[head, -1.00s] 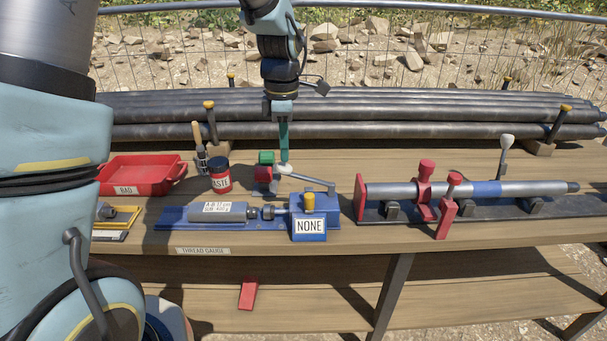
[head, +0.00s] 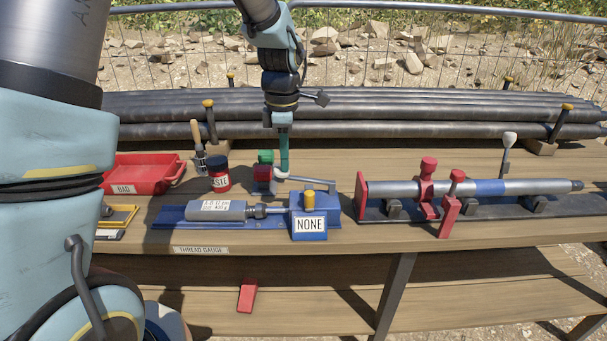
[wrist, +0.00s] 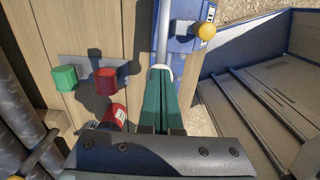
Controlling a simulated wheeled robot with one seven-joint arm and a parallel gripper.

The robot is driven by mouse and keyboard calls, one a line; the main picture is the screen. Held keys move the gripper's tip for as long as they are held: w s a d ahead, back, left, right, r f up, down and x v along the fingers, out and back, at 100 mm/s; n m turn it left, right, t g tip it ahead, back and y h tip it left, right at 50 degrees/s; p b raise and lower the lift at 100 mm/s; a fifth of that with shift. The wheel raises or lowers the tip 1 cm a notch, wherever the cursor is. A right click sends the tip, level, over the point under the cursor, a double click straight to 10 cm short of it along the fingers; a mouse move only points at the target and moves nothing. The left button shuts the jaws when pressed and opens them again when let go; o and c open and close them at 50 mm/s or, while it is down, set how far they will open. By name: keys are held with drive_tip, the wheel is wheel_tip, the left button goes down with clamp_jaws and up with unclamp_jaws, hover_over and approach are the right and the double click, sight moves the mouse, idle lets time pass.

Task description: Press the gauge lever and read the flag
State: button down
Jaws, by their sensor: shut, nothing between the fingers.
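The thread gauge is a blue stand (head: 174,215) at the table's front edge. A grey cylinder (head: 222,213) with a white label lies on it, its right end against the spindle (head: 258,211). The blue gauge box (head: 316,210) has a yellow knob (head: 308,200) and a flag (head: 309,225) reading NONE. The grey lever (head: 312,181) runs left from behind the box to a white end. My gripper (head: 283,171) has green fingers, shut and empty, pointing down on the lever's white end. The wrist view shows the shut fingers (wrist: 164,72) over that end (wrist: 160,70).
Red and green buttons stand on a plate close left of my fingers, the green one (wrist: 64,78) and the red one (wrist: 106,81). A red paste jar (head: 219,176), a brush and a red BAD tray (head: 140,188) are further left. A clamped pipe (head: 510,187) lies right.

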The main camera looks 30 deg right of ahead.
drive_tip(key=shift+f+b, duration=0.7)
drive_tip(key=shift+f, duration=0.55)
drive_tip(key=shift+r, duration=0.1)
wheel_tip(320, 180, up, 11)
drive_tip(key=p, duration=0.9)
drive_tip(key=s+a+m+t, duration=0.1)
drive_tip(key=s+a+m, duration=0.3)
drive_tip(key=a+m, duration=1)
drive_tip(key=a, duration=1.6)
drive_tip(key=shift+t, duration=0.3)
